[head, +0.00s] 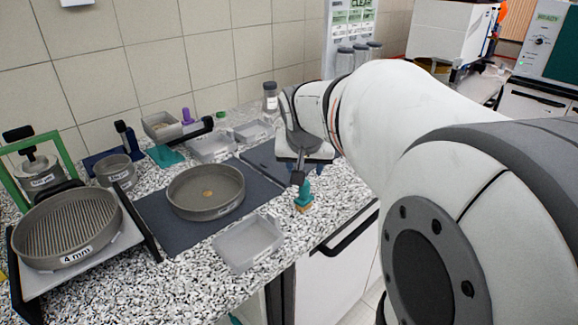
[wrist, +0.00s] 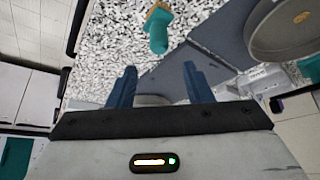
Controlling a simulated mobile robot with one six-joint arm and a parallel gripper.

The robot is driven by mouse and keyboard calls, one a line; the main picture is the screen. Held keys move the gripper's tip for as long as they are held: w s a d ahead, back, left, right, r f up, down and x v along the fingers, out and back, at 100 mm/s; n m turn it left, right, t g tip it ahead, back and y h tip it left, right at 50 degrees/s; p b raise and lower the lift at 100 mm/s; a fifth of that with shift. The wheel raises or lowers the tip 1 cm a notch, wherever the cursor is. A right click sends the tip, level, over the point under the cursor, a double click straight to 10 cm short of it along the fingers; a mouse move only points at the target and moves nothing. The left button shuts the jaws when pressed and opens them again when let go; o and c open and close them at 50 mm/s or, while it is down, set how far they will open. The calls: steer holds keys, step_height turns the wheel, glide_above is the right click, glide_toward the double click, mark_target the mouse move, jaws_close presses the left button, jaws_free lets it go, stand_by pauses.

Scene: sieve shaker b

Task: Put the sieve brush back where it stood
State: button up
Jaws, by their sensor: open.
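The sieve brush (head: 304,196) has a teal handle and a tan base. In the head view it stands on the speckled counter near the front edge, beside the right end of the dark mat, handle up. In the wrist view the brush (wrist: 158,30) shows beyond my fingertips and apart from them. My gripper (wrist: 159,78) is open, with two blue fingers and nothing between them. In the head view my gripper (head: 300,172) is just above and behind the brush, partly hidden by its own wrist.
A round sieve (head: 205,192) sits on the dark mat (head: 160,228). A clear tray (head: 249,243) lies left of the brush. A sieve marked 4 mm (head: 68,228) rests in a frame at the left. Small trays and a jar (head: 270,97) stand at the back.

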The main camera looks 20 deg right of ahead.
steer(key=s+a+f+n+g+y, duration=0.1)
steer(key=s+a+f+n, duration=0.1)
steer(key=s+a+f, duration=0.2)
steer(key=s+a+f+n+g+y, duration=0.1)
steer(key=s+a+f+n, duration=0.2)
steer(key=s+a+f, duration=0.2)
steer(key=s+a, duration=0.3)
steer(key=s, duration=0.3)
steer(key=shift+s+n+g+y, duration=0.3)
steer(key=shift+s+g+y, duration=0.05)
steer(key=shift+g+y, duration=0.05)
step_height(320, 180, up, 6)
steer(key=p, duration=0.5)
steer(key=shift+s, duration=0.2)
